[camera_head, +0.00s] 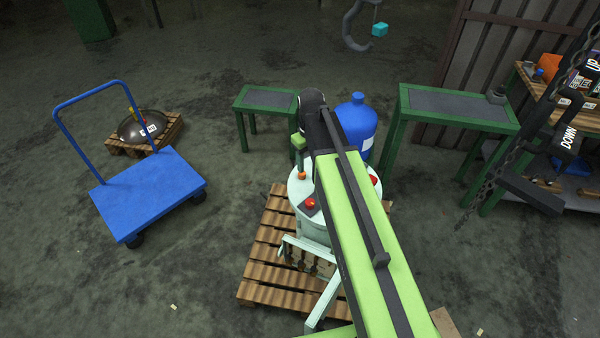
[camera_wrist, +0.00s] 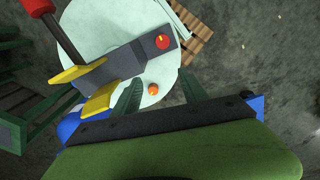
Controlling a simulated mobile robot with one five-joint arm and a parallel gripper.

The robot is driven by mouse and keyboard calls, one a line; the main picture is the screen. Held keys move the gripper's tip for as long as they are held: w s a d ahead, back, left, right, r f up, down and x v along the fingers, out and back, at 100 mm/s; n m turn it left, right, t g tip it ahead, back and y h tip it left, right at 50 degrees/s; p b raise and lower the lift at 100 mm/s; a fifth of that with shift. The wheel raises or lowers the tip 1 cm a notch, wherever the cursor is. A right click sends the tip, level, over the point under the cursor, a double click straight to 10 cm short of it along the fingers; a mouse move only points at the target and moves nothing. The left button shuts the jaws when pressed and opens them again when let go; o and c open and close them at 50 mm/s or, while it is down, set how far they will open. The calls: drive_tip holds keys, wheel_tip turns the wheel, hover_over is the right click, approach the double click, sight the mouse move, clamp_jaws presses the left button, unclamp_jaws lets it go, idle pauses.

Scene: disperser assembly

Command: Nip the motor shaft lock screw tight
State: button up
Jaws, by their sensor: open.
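The disperser is a pale mint machine (camera_head: 298,188) on a wooden pallet, partly hidden by my green arm. A small orange knob (camera_head: 302,175) and a red knob on a dark block (camera_head: 310,203) sit on its round top. In the wrist view the orange knob (camera_wrist: 152,89) and the red knob (camera_wrist: 162,42) show on the pale top. I cannot tell for sure which is the motor shaft lock screw. My gripper (camera_wrist: 160,90) is open, with its dark green fingers apart and the orange knob between them in the picture. I cannot tell the height gap, and no contact is visible.
A grey block with yellow parts (camera_wrist: 95,78) and a red-ended rod (camera_wrist: 38,6) lie close by. A blue drum (camera_head: 357,122) stands behind the machine, between two green tables (camera_head: 265,98) (camera_head: 460,108).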

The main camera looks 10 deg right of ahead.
sight(302, 175)
drive_tip(key=w+n, duration=0.5)
drive_tip(key=w, duration=0.7)
drive_tip(key=f+b, duration=1.8)
drive_tip(key=shift+s+f, duration=0.15)
drive_tip(key=shift+s, duration=0.05)
clamp_jaws()
drive_tip(key=shift+a, duration=0.1)
